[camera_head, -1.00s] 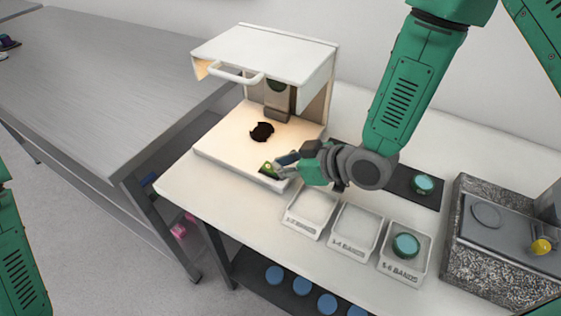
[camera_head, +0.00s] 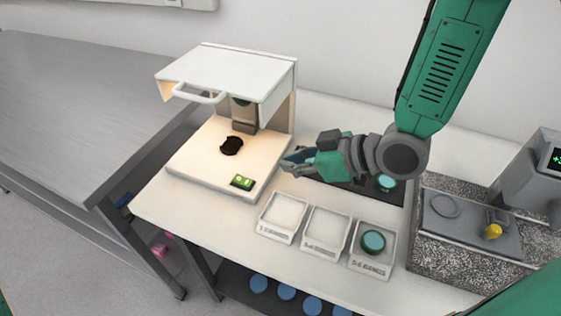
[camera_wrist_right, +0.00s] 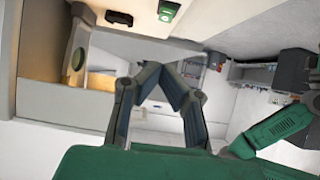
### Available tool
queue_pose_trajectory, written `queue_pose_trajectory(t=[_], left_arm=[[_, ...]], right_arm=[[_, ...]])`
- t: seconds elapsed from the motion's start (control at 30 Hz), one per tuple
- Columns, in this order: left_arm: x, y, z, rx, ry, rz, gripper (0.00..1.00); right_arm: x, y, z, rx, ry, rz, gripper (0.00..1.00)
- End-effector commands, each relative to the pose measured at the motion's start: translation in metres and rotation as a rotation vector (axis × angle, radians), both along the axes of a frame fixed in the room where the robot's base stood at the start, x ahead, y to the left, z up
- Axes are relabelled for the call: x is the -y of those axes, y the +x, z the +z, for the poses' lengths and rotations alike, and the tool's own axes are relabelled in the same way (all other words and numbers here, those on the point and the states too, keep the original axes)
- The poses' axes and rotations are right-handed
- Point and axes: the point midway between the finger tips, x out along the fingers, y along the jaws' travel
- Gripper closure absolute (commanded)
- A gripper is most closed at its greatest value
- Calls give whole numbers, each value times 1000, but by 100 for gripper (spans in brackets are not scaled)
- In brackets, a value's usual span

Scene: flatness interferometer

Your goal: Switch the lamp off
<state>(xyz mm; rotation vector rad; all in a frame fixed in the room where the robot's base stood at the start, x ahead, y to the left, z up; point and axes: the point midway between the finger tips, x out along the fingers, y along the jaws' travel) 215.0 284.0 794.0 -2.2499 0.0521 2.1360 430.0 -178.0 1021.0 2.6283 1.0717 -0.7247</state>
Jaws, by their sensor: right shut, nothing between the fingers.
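The interferometer (camera_head: 228,75) is a white housing on a pale base, with a handle on its raised front cover. Warm light glows under the cover and on the base, so the lamp looks lit. A small green switch (camera_head: 242,183) sits at the base's front right corner; it also shows in the right wrist view (camera_wrist_right: 168,10). A dark round piece (camera_head: 231,146) lies on the base. My right gripper (camera_head: 290,161) is shut and empty, right of the switch and apart from it. Its fingertips meet in the wrist view (camera_wrist_right: 152,68). My left gripper is out of view.
Three labelled trays stand in front; the right tray (camera_head: 388,262) holds a teal-topped disc (camera_head: 373,242). A dark mat (camera_head: 335,186) with another disc lies behind them. A speckled stone block (camera_head: 425,233) with a grey device stands right. A grey bench (camera_head: 70,120) is at left.

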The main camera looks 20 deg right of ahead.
Motion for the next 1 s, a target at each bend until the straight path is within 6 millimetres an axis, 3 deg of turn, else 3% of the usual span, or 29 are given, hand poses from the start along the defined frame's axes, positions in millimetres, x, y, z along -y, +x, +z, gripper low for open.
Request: queue_pose_trajectory(t=[0.27,0.5,0.83,1.0], left_arm=[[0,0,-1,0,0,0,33],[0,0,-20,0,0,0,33],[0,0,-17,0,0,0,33],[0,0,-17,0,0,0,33]], right_arm=[[0,1,0,0,1,-1,100],[-11,9,2,9,18,4,100],[-12,10,4,6,17,5,100],[-24,22,-6,6,15,8,100]])
